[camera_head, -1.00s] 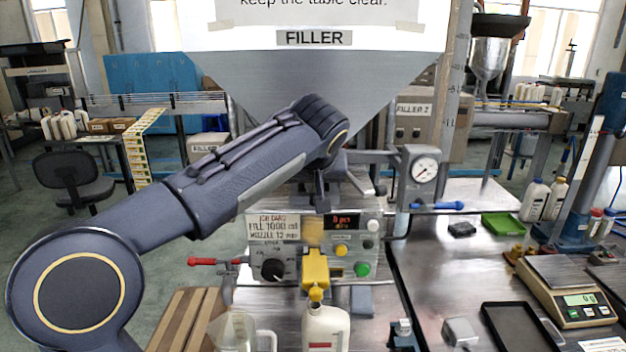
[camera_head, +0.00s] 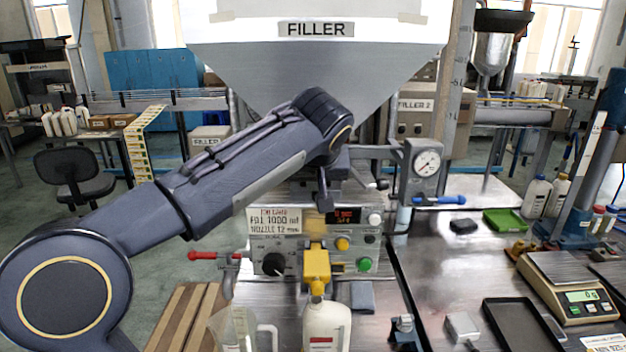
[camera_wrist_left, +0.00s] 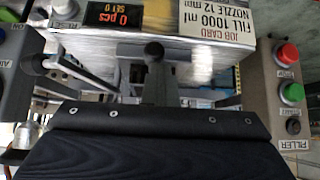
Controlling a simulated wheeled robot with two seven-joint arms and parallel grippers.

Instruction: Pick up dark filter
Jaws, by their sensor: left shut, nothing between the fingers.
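A small dark block (camera_head: 463,226) lies on the metal table to the left of the green tray. It is too small to tell for sure whether it is the dark filter. My left gripper (camera_head: 324,205) points down in front of the filler's control panel, well to the left of that block. Its shut, empty fingers also show in the left wrist view (camera_wrist_left: 155,70), in front of the filler panel. No filter shows in the wrist view. My right gripper is not in view.
The filler's yellow nozzle (camera_head: 316,270) stands over a white bottle (camera_head: 326,328), beside a clear jug (camera_head: 232,328). A green tray (camera_head: 506,221), a scale (camera_head: 570,290) and a black tray (camera_head: 522,328) are on the right. The gauge (camera_head: 427,162) stands right of the gripper.

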